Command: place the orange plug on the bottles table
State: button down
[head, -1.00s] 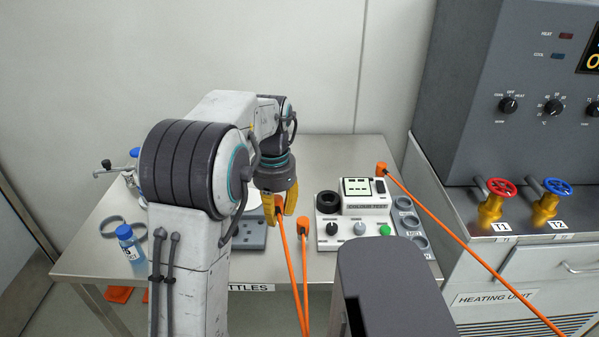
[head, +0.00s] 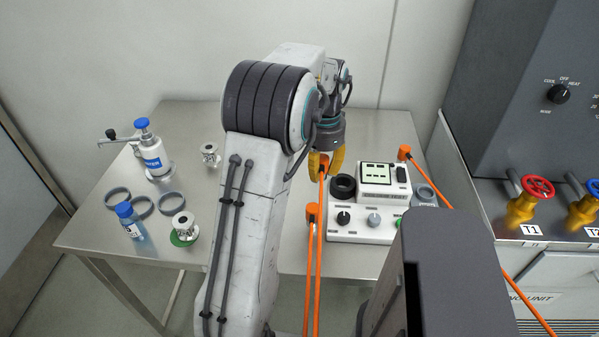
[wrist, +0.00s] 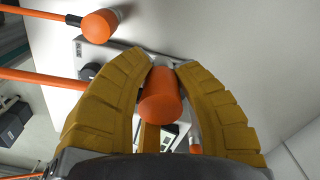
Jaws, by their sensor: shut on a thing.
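My gripper (head: 326,166), with yellow fingers, is shut on an orange plug (wrist: 162,98) with a cable. In the head view it is held over the steel bottles table (head: 190,116), left of the colour-test device; the fingers partly hide the plug. A third orange plug (head: 404,152) is at the right, beyond the device. My arm hides part of the table's middle.
The colour-test device (head: 372,215) stands on the right of the table. The heating unit (head: 530,100) borders the right side. The table's back left is clear.

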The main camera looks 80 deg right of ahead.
jog(key=p, duration=0.1)
send_over(304, 184)
notch_tip(304, 184, down, 4)
jog(key=shift+f, duration=0.1)
jog(key=shift+f+p, duration=0.3)
jog(key=shift+f, duration=1.7)
jog(key=shift+f, duration=0.2)
jog(key=c, duration=1)
grip_release()
jog(key=shift+o, duration=0.2)
jog(key=shift+r, duration=0.15)
notch_tip(304, 184, up, 12)
jog(key=shift+w+a+r, duration=0.1)
